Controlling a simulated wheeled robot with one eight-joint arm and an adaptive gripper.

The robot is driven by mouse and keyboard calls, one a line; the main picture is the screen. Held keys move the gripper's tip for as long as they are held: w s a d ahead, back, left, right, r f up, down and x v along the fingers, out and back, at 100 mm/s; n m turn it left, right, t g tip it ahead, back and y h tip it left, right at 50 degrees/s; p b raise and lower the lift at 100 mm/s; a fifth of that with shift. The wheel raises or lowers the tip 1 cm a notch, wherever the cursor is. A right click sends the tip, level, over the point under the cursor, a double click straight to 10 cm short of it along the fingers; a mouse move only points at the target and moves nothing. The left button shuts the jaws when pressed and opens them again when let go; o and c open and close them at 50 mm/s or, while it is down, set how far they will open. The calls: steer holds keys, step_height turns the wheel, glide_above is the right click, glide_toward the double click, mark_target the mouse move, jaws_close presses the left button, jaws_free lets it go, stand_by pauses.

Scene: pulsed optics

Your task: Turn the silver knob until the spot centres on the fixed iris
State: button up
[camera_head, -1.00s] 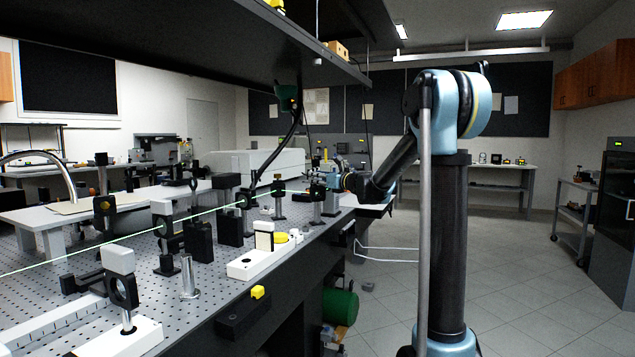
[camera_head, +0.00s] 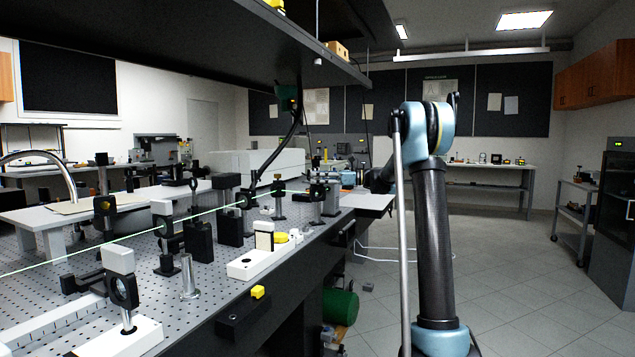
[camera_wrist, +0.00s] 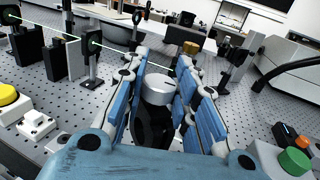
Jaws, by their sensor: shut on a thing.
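The silver knob (camera_wrist: 159,88), a short cylinder with a pale top and a dark mark, stands between the blue pads of my gripper (camera_wrist: 162,76) in the wrist view. My gripper is shut on it, with a finger along each side. A thin green beam (camera_wrist: 65,37) runs across the bench past several post-mounted optics. One dark upright mount (camera_wrist: 93,55) stands in the beam's line; I cannot tell whether it is the fixed iris. The spot is too small to make out. In the head view my gripper is small and partly hidden among the mounts at the bench's far end.
A brass-coloured knob (camera_wrist: 190,47) sits just beyond my fingers. A green button (camera_wrist: 294,161) is at the lower right and a yellow button (camera_wrist: 7,95) at the left. Dark optics (camera_head: 198,240) crowd the perforated bench (camera_head: 215,275). The floor (camera_head: 520,280) on the right is open.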

steer(key=shift+w+d+r+n+g, duration=0.1)
steer(key=shift+w+n+g, duration=0.1)
steer(key=shift+n+g, duration=1.1)
steer(key=shift+g, duration=0.6)
steer(key=o, duration=1.1)
steer(key=shift+w, duration=0.1)
steer(key=d, duration=0.4)
steer(key=w+d, duration=0.1)
steer(key=d, duration=0.3)
steer(key=w+d, duration=0.1)
steer(key=d, duration=0.2)
steer(key=shift+d, duration=0.4)
